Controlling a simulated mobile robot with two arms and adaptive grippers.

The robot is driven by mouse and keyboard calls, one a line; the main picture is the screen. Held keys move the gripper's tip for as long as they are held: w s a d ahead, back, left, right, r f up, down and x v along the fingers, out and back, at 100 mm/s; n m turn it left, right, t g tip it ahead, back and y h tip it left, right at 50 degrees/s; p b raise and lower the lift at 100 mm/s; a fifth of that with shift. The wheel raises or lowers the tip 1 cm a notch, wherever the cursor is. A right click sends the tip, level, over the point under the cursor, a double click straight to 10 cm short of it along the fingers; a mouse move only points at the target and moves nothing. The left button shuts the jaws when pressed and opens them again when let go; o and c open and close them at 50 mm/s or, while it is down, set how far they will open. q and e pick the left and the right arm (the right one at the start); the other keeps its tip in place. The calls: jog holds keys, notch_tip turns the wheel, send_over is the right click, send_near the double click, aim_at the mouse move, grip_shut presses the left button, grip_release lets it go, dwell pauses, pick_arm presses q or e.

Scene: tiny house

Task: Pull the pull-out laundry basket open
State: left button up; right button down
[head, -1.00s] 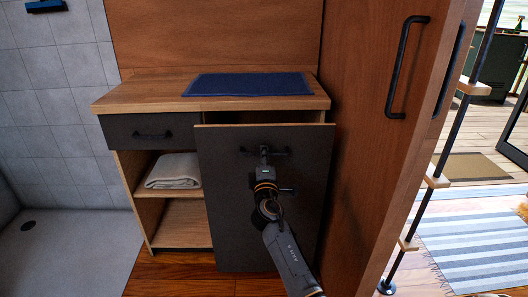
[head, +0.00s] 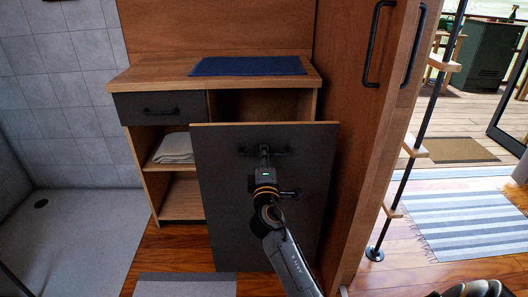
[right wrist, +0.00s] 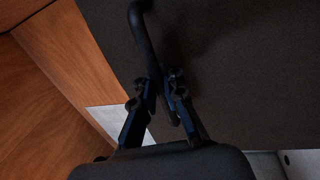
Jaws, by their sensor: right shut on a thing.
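The pull-out laundry basket has a dark grey front panel (head: 225,190) with a wooden top edge. It stands out in front of the wooden cabinet (head: 133,78), and a dark opening shows behind its top edge. The inside of the basket is hidden by the panel. My right gripper (head: 264,154) is shut on the black bar handle (head: 246,151) near the top of the panel. In the right wrist view the handle (right wrist: 147,40) runs down between the two fingers of the gripper (right wrist: 163,85). My left gripper is not in view.
A blue mat (head: 248,66) lies on the cabinet top. A closed drawer (head: 135,107) and shelves with a folded towel (head: 175,149) are at left. A tall wooden door (head: 345,85) stands close on the right. A grey mat (head: 185,286) lies on the floor in front.

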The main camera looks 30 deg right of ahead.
jog(key=shift+f, duration=0.15)
jog(key=c, duration=1.4)
grip_release()
jog(key=shift+c, duration=0.2)
jog(key=v, duration=1.2)
